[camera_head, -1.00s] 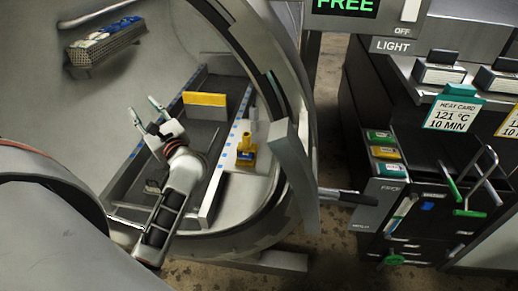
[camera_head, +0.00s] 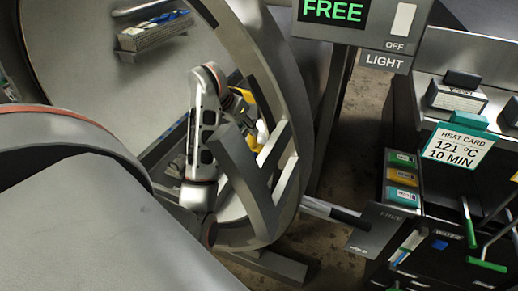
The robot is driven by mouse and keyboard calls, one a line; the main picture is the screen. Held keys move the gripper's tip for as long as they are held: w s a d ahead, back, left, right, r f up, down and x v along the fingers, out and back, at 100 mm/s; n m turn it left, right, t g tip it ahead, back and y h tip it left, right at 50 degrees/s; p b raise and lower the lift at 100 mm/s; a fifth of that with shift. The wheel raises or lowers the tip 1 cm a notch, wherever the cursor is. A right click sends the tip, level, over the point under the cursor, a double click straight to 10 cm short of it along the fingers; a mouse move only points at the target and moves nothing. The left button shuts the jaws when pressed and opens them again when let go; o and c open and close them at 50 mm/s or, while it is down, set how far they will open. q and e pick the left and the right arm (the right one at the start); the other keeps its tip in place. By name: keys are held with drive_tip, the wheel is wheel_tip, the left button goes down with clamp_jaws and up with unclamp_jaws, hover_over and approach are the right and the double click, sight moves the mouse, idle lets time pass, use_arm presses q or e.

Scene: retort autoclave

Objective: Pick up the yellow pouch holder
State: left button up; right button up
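A yellow piece (camera_head: 262,133), likely the yellow pouch holder, shows in the head view inside the round chamber. Most of it is hidden behind my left arm and the chamber's door parts. My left gripper (camera_head: 240,103) is inside the chamber, just up and left of the yellow piece. Its fingers are dark and partly covered by the wrist, so I cannot tell whether they touch the yellow. My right gripper is not in view.
A metal rack (camera_head: 152,36) with blue and white packs hangs on the chamber's back wall. The chamber's rim and grey door bars (camera_head: 243,175) stand close to my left arm. A control panel with a heat card (camera_head: 458,146) is at the right.

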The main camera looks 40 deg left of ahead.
sight(253, 145)
use_arm(q)
drive_tip(key=x, duration=0.2)
drive_tip(key=shift+f, duration=0.25)
drive_tip(key=shift+b+x, duration=0.4)
drive_tip(key=shift+x, duration=2.2)
drive_tip(key=shift+w+d+r, duration=0.1)
drive_tip(key=shift+d, duration=0.05)
clamp_jaws()
